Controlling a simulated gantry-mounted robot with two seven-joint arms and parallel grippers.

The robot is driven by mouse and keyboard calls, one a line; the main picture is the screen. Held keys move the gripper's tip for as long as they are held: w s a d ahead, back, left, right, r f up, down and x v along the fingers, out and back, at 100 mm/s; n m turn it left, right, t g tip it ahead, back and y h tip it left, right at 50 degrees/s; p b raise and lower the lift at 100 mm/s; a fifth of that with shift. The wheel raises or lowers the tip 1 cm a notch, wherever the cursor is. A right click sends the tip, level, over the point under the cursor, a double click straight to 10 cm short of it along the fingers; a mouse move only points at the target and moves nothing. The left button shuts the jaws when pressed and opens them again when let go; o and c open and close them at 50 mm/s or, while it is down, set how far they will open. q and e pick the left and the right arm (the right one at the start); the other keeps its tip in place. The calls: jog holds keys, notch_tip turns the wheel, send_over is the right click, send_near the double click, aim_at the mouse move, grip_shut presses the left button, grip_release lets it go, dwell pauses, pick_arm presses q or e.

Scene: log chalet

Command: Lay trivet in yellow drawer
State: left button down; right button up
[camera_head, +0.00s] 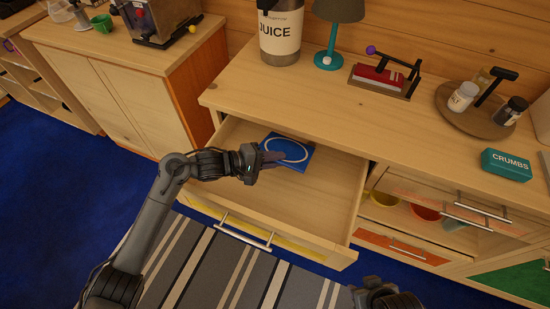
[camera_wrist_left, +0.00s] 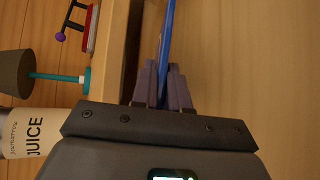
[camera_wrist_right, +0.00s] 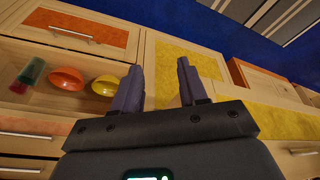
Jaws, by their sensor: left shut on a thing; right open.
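The trivet (camera_head: 288,151) is a blue square with a white ring. In the head view it is inside the pulled-out yellow drawer (camera_head: 330,225), near its back left. My left gripper (camera_head: 276,158) is shut on the trivet's near edge. In the left wrist view the trivet (camera_wrist_left: 167,45) shows edge-on as a thin blue strip between the fingers. I cannot tell whether it touches the drawer floor. My right gripper (camera_wrist_right: 160,88) is open and empty in the right wrist view, in front of the cabinet fronts. Only a dark part of the right arm shows at the head view's bottom edge.
The counter above the drawer holds a juice dispenser (camera_head: 280,35), a teal lamp (camera_head: 329,58), a red press (camera_head: 380,78), a round tray with jars (camera_head: 445,100) and a teal crumbs box (camera_head: 507,163). The front of the drawer is empty. A compartment with bowls (camera_head: 425,212) is at right.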

pick_arm(q)
jog(key=shift+f+p, duration=0.3)
jog(key=shift+f, duration=0.15)
jog(key=c, duration=1.1)
grip_release()
jog(key=shift+f, duration=0.1)
jog(key=shift+r+b, duration=0.35)
jog(key=shift+r, duration=0.05)
jog(key=v, duration=1.2)
jog(key=shift+r, duration=0.2)
